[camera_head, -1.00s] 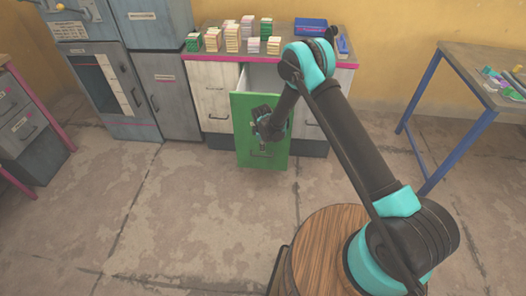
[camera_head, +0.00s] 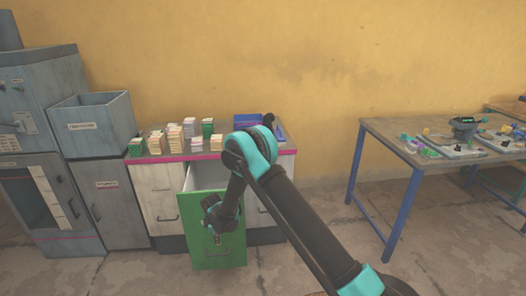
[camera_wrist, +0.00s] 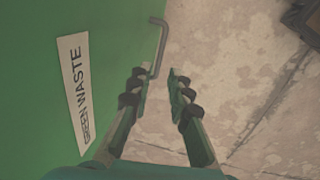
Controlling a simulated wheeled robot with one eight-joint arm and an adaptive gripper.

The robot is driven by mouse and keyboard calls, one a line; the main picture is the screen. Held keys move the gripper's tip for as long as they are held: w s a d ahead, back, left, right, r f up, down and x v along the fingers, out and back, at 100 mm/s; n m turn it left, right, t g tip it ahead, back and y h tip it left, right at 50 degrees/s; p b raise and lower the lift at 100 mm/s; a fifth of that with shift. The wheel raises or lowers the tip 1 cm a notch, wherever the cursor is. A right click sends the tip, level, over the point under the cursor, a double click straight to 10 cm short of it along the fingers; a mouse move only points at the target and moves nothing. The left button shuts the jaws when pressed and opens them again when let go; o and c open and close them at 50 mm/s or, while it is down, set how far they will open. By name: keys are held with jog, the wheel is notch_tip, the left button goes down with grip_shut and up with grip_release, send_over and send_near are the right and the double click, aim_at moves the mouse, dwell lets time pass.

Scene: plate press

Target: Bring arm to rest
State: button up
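My arm reaches from the lower right of the head view to the front of a green drawer (camera_head: 232,247). The drawer is pulled out of the white cabinet (camera_head: 157,200). My gripper (camera_head: 216,238) is in front of the drawer face, pointing down. In the wrist view, the two dark fingers of my gripper (camera_wrist: 158,80) are apart with nothing seen between them. The drawer's bent metal handle (camera_wrist: 159,40) is just beyond the left fingertip; I cannot tell whether they touch. The green drawer front (camera_wrist: 30,60) there bears a "GREEN WASTE" label (camera_wrist: 73,90).
Several stacks of plates or tiles (camera_head: 175,138) and a blue tray (camera_head: 252,121) stand on the pink-edged cabinet top. A grey machine (camera_head: 40,110) and bin (camera_head: 95,127) are at left. A blue-legged table (camera_head: 378,128) with parts is at right. Floor shows between cabinet and table.

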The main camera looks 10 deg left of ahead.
jog(key=d+r+m, duration=1)
jog(key=d+r, duration=1.4)
jog(key=d, duration=0.3)
jog(key=s+d+r+m+t, duration=0.1)
jog(key=s+d+r+m, duration=0.45)
jog(key=s+d, duration=0.6)
jog(key=s+d+m+t, duration=0.1)
jog(key=s+d+m, duration=0.4)
jog(key=s+d, duration=0.5)
jog(key=shift+s+f+h, duration=0.3)
jog(key=shift+s+f, duration=0.05)
jog(key=shift+s, duration=0.9)
